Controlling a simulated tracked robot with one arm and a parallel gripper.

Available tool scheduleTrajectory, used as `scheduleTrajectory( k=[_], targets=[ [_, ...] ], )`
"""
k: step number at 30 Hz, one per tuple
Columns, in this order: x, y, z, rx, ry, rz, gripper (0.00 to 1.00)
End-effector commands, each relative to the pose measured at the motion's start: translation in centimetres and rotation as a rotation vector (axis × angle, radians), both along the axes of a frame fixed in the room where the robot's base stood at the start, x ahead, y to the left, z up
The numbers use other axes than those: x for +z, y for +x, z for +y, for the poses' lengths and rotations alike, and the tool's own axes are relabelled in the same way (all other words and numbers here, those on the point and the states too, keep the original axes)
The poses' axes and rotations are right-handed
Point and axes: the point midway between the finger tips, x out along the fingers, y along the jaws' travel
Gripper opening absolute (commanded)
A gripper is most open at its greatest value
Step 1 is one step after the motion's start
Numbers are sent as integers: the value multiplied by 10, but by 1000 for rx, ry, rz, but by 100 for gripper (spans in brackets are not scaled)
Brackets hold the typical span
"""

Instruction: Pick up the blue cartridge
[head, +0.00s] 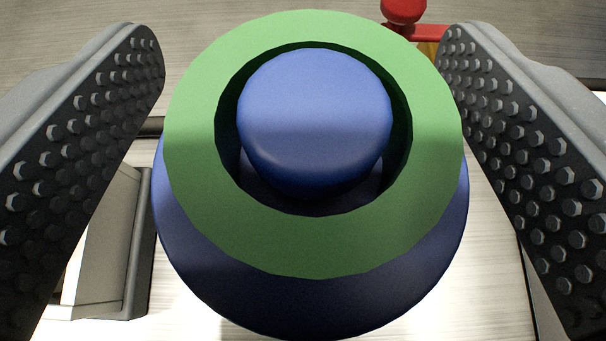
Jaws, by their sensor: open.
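The blue cartridge (330,305) fills the middle of the head view, seen from above. It has a green ring (190,130) on top and a rounded blue knob (315,115) in the ring's centre. My gripper (305,65) is open, with one studded dark finger on each side of the cartridge. A gap shows between the left finger and the ring at the top. The right finger's upper end lies close to the ring's right edge, and I cannot tell whether they touch. The cartridge's lower body is hidden under its wide top.
A red knob or handle (404,10) with a red and yellow part stands behind the cartridge at the top right. A grey box-like block (105,255) is at the lower left, beside the left finger. The surface around is pale brushed metal (490,290).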

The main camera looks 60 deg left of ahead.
Motion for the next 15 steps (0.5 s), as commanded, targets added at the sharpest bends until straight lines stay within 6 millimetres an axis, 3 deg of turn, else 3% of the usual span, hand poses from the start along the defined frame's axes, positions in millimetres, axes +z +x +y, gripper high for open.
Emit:
scheduleTrajectory(
  k=[5, 12, 15],
  targets=[
    [0, 0, 0, -1, 0, 0, 72],
    [0, 0, 0, -1, -1, 0, 11],
    [0, 0, 0, -1, -1, 0, 11]
  ],
)
